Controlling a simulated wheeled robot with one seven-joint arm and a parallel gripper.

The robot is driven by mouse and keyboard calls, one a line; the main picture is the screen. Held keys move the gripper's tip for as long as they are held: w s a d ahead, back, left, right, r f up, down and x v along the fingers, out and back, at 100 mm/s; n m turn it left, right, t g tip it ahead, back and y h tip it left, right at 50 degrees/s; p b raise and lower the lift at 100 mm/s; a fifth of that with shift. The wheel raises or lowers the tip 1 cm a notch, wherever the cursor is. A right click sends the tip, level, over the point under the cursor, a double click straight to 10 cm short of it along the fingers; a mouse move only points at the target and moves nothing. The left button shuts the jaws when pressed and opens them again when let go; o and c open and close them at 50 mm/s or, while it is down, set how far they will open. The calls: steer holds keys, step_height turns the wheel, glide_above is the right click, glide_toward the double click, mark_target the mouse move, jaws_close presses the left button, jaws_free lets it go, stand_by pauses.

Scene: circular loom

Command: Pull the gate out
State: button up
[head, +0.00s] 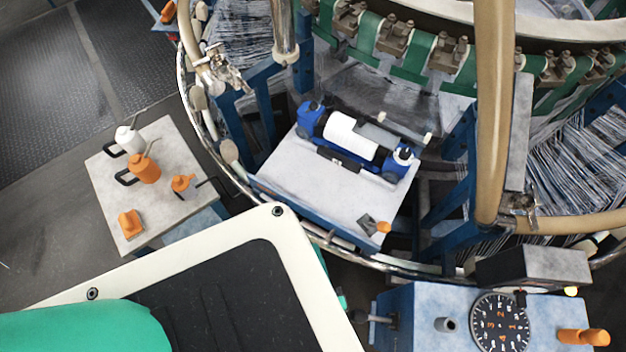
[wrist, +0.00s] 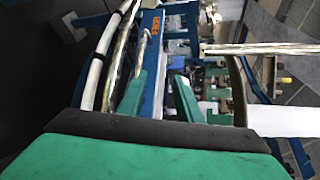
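No part is plainly marked as the gate, and I cannot tell for certain which one it is. In the head view, a tan padded guard rail (head: 492,120) stands around the loom, with metal clamps (head: 222,72) at the left and right of a front opening. A low curved metal rail (head: 330,236) runs across that opening. In the wrist view, my gripper (wrist: 162,82) shows two green fingers spread apart, with nothing seen held between them. A pale rail (wrist: 270,49) lies beyond them to the right. My gripper's tips are not clear in the head view.
A grey platform (head: 300,193) inside the opening bears a blue shuttle with a white roll (head: 352,138). A side table (head: 186,205) with oil cans stands at left. A blue control box with a dial (head: 500,322) stands at lower right. Floor at far left is clear.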

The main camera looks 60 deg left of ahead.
steer(key=shift+f+v, duration=0.1)
steer(key=shift+v, duration=1.35)
steer(key=shift+f+v, duration=0.15)
steer(key=shift+v, duration=1.3)
steer(key=shift+f, duration=0.1)
